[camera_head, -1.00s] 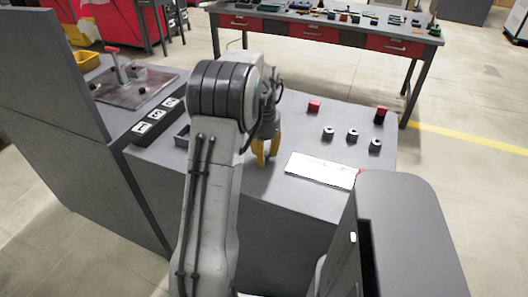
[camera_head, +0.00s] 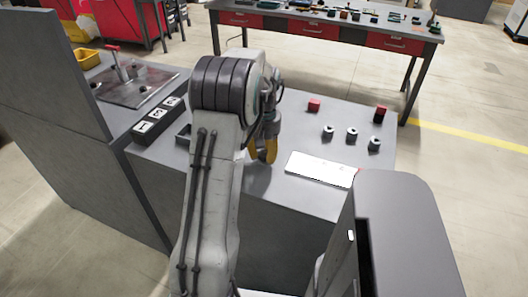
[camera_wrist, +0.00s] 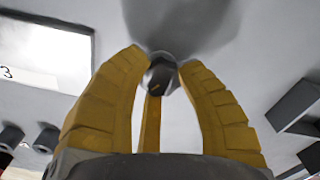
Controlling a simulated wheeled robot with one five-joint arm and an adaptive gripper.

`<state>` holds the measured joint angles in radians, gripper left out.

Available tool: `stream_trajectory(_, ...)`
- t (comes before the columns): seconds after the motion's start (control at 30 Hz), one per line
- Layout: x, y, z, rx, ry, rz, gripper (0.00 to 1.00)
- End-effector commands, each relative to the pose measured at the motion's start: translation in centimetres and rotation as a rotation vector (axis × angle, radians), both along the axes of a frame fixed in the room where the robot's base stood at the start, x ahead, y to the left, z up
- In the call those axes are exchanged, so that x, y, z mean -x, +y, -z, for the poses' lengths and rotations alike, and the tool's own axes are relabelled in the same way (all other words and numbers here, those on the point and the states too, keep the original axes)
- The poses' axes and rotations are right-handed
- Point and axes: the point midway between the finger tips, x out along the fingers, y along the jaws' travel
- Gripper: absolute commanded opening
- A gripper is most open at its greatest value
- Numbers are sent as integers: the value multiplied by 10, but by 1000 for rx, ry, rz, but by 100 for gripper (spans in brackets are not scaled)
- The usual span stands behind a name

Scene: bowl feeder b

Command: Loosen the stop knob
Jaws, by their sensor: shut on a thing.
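The stop knob (camera_wrist: 160,74) is a small grey knob with a short orange mark on its face, near the middle of the wrist view. My gripper (camera_head: 264,152) has yellow fingers and stands over the grey worktop (camera_head: 250,182), left of the white panel. In the wrist view its fingertips (camera_wrist: 162,66) close around the knob from the sides, with one more finger below it. The gripper is shut on the knob. In the head view the fingers and arm hide the knob.
The white panel (camera_head: 320,169) lies just right of my gripper. A numbered dark strip (camera_head: 157,120) lies left of my arm. A tall grey wall (camera_head: 55,75) rises at far left.

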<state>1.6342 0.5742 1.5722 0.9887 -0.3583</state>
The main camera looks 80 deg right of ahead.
Motion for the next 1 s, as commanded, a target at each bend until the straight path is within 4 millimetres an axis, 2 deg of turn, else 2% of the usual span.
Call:
stream_trajectory(0.03,0,6,4,-22,-1,-22,1)
stream_trajectory(0.3,1,6,5,-23,-2,-108,1)
stream_trajectory(0.83,1,6,5,-23,-3,-128,1)
stream_trajectory(0.87,1,6,5,-23,-3,-128,35)
stream_trajectory(1.0,1,5,4,-20,-2,-128,48)
